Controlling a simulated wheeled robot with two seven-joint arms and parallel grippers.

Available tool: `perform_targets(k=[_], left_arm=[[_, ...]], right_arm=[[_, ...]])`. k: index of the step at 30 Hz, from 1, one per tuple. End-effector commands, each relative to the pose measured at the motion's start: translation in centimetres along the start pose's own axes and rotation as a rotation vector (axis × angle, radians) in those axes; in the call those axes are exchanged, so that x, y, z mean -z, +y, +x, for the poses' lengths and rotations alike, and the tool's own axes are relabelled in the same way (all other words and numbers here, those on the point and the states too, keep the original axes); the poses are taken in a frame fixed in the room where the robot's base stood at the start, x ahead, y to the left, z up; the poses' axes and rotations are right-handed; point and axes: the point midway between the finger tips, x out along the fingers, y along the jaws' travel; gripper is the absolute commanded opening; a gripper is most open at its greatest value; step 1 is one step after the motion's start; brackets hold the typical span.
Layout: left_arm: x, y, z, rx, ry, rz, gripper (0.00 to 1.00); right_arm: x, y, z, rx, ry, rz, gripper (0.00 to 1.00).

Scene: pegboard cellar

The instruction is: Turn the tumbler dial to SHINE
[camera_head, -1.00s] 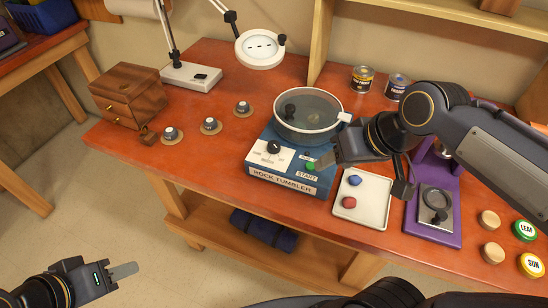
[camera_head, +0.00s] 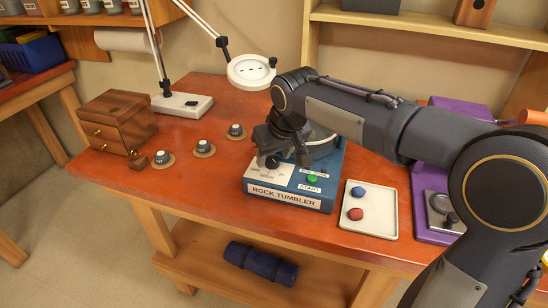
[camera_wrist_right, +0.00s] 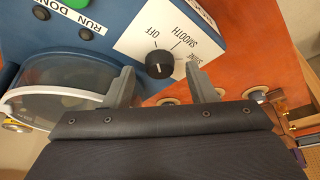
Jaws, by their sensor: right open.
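The rock tumbler (camera_head: 324,200) is a blue box on the red-orange bench, with a round clear-sided bowl partly hidden by my right arm. Its black dial (camera_head: 272,162) sits on a white plate; in the right wrist view the dial (camera_wrist_right: 159,64) shows with the labels OFF, SMOOTH and SHINE around it. I cannot tell surely which label its mark points to. My right gripper (camera_head: 277,152) is over the dial plate. In the wrist view the right gripper (camera_wrist_right: 159,70) is open, with the dial showing between its fingertips. Contact cannot be told. My left gripper is out of view.
A green START button (camera_head: 312,178) is right of the dial. A white tray (camera_head: 376,228) with a red and a blue stone stands to the right. Small knobs on round bases (camera_head: 204,148), a wooden drawer box (camera_head: 118,122) and a magnifier lamp (camera_head: 251,70) stand to the left.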

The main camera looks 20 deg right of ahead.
Motion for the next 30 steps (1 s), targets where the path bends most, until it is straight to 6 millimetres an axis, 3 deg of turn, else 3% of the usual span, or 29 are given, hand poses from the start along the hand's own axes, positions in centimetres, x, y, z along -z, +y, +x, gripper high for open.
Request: perform_targets(k=[11,21,30], left_arm=[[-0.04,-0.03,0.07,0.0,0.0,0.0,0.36],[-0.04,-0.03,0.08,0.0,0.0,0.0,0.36],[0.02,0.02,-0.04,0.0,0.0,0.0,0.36]], right_arm=[[-0.01,-0.01,0.97,0.001,0.001,0.0,0.51],[-0.01,-0.01,0.94,0.001,0.001,0.0,0.09],[0.01,-0.04,0.89,-0.012,0.001,0.028,0.07]])
